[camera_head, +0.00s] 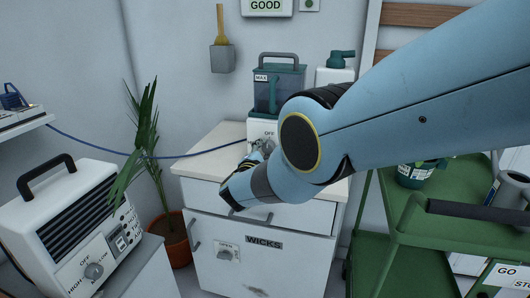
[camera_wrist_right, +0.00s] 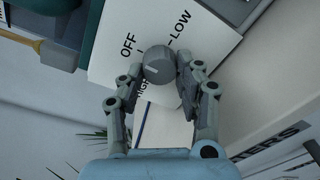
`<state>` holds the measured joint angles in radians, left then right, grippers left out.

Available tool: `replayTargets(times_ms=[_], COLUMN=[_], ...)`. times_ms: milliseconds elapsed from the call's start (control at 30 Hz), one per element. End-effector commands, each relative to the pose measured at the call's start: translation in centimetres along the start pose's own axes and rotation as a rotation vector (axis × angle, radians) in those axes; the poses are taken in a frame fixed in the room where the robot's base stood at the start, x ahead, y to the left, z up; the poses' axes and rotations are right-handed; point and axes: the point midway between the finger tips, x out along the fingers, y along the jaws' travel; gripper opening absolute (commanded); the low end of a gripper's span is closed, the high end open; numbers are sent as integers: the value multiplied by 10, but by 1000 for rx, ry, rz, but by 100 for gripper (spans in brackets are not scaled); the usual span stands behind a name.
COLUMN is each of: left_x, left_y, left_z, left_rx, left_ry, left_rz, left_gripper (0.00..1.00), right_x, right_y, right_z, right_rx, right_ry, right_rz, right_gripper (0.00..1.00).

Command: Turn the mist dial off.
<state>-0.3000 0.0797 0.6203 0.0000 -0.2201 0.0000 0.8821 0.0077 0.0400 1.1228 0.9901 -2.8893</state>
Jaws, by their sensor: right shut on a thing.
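The mist dial is a grey round knob (camera_wrist_right: 158,66) on the white front of the humidifier (camera_head: 256,128), which has a teal tank (camera_head: 278,92) marked MAX. In the right wrist view the labels OFF, LOW and HIGH surround the knob. A small pale mark shows on the knob, but I cannot tell which label it points to. My right gripper (camera_wrist_right: 157,87) has its two fingers closed around the knob's sides. In the head view the gripper (camera_head: 264,152) is at the humidifier's front, and my right arm hides part of it. My left gripper is not in view.
The humidifier stands on a white cabinet (camera_head: 262,216) labelled WICKS. A white heater (camera_head: 75,225) with its own dial (camera_head: 94,271) is at left. A potted palm (camera_head: 176,240) stands between them. A green cart (camera_head: 400,265) is at right. A blue cord (camera_head: 110,149) runs to the humidifier.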

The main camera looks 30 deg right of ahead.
Motion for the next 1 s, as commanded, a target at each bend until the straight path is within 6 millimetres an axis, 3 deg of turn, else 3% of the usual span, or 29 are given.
replayTargets(times_ms=[633, 667, 700, 833, 1000], left_x=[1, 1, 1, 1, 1], left_y=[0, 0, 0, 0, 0], left_z=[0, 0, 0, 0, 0], left_rx=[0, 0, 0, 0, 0], left_ry=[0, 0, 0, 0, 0], left_rz=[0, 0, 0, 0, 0], left_gripper=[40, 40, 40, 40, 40], right_x=[-2, -2, -2, -1, 0], right_y=[-3, -3, -3, -2, -1], right_z=[-1, -1, -1, -1, 0], right_rx=[-59, -59, -59, -58, -57], right_ry=[1, 1, 1, 0, -1], right_rz=[-6, -6, -6, -5, -3], right_gripper=[2, 36, 41, 57, 57])
